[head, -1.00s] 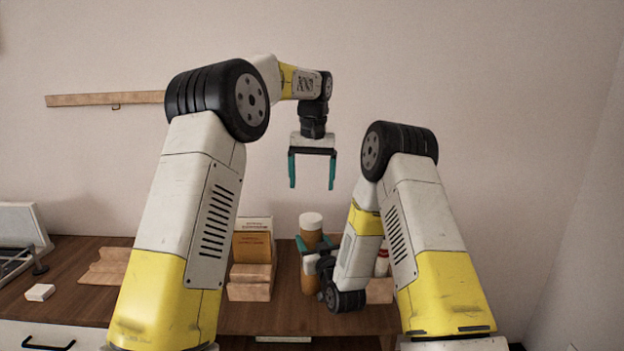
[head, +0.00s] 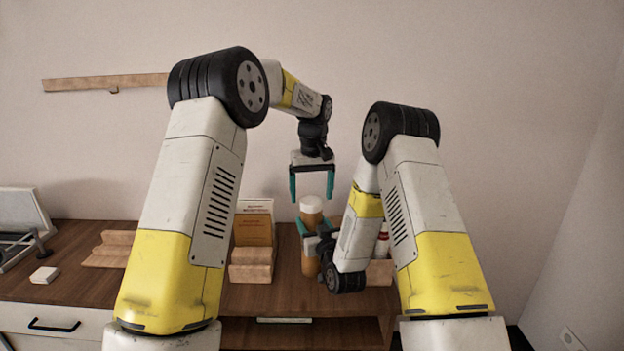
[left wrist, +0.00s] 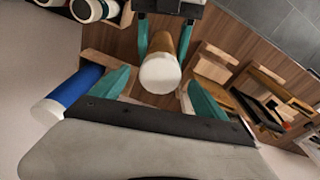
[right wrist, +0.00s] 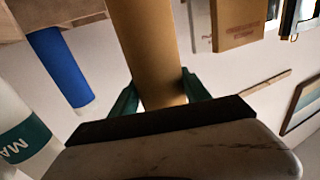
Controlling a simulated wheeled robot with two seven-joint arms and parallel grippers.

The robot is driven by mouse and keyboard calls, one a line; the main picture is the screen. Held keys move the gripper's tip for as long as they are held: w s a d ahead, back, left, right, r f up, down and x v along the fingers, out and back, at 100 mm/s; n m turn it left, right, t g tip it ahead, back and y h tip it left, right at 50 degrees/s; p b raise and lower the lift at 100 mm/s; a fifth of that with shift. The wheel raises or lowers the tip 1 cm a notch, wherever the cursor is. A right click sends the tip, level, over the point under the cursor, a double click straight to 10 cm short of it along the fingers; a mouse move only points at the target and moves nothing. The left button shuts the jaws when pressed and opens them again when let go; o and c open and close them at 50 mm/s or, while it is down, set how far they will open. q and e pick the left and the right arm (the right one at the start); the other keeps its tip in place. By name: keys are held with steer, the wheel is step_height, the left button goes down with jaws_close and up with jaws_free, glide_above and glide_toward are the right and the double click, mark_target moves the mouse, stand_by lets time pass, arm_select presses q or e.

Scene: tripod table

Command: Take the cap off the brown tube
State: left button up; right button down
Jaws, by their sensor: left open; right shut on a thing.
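The brown tube (head: 310,262) stands upright with its white cap (head: 311,204) on top. My right gripper (head: 318,230) is shut around the tube's body below the cap; the right wrist view shows the tube (right wrist: 150,50) between its fingers. My left gripper (head: 312,196) is open and points down, with its fingertips at about cap height in the head view. In the left wrist view the cap (left wrist: 160,74) lies ahead of the open fingers, roughly midway between them and apart from both.
A blue tube with a white cap (left wrist: 75,88) stands beside the brown one. A white bottle with a green label (right wrist: 22,140) is close by. A wooden holder with booklets (head: 253,228) stands left of the tube on the table (head: 200,290).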

mark_target(311, 200)
arm_select(q)
steer(key=shift+w+f, duration=0.1)
steer(key=shift+f, duration=0.65)
steer(key=c, duration=1.7)
steer(key=shift+o, duration=0.2)
steer(key=shift+r, duration=0.25)
steer(key=shift+r, duration=0.9)
steer(key=shift+r, duration=2)
arm_select(e)
steer(key=shift+c, duration=2.2)
jaws_free()
